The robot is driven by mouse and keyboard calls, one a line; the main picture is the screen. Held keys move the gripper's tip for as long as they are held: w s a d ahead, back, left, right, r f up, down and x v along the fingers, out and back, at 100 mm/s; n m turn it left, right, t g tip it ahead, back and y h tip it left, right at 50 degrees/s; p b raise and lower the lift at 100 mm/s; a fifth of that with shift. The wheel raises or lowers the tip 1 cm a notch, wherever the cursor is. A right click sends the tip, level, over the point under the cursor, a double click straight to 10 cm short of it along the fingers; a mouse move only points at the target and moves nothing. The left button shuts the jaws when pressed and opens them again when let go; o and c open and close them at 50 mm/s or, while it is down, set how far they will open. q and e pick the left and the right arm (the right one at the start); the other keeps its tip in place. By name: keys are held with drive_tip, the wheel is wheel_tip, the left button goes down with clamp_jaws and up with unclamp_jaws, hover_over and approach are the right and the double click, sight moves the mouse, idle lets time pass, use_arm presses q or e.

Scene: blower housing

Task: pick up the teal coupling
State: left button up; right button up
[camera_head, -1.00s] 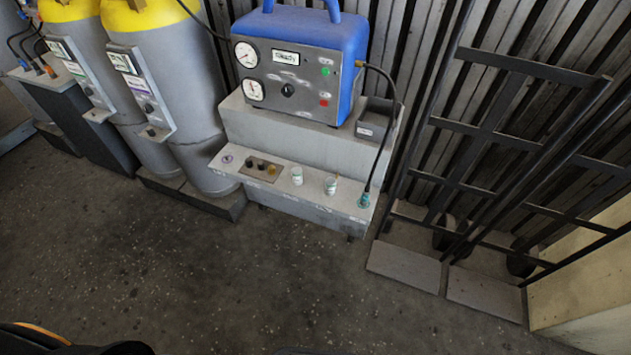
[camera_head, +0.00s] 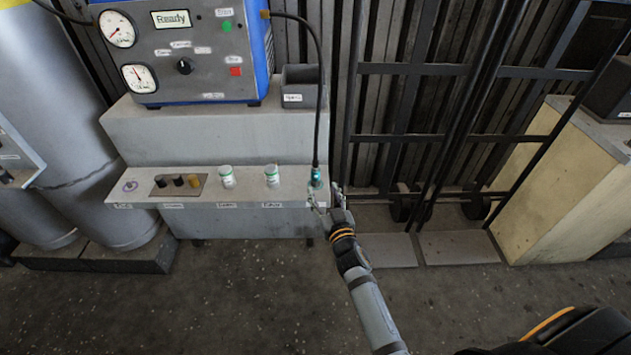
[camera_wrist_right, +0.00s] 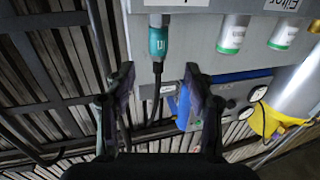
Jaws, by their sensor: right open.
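The teal coupling (camera_head: 316,177) stands upright at the right end of the grey ledge, on the end of a black hose. In the right wrist view the teal coupling (camera_wrist_right: 158,42) shows between and beyond the fingertips, with its hose running down from it. My right gripper (camera_head: 327,197) is at the ledge's right front corner, just beside and below the coupling. In the right wrist view my right gripper (camera_wrist_right: 158,78) has its fingers spread wide with nothing held between them. Whether a finger touches the coupling cannot be told. My left gripper is out of view.
Two white-and-green canisters (camera_head: 271,175) stand left of the coupling on the ledge (camera_head: 145,194). A blue machine (camera_head: 190,50) sits above, with a small dark tray (camera_head: 300,88) to its right. A black metal rack (camera_head: 420,140) stands close on the right. Floor in front is clear.

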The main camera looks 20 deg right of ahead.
sight(317, 174)
drive_tip(key=w, duration=0.4)
drive_tip(key=shift+w, duration=0.2)
drive_tip(key=w, duration=0.1)
drive_tip(key=w+b, duration=0.1)
drive_tip(key=w, duration=0.3)
drive_tip(key=shift+w+d, duration=0.1)
drive_tip(key=shift+d, duration=0.15)
drive_tip(key=shift+w, duration=0.15)
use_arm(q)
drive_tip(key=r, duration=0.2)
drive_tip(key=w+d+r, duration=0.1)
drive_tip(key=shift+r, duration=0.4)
use_arm(e)
drive_tip(key=shift+r, duration=0.1)
clamp_jaws()
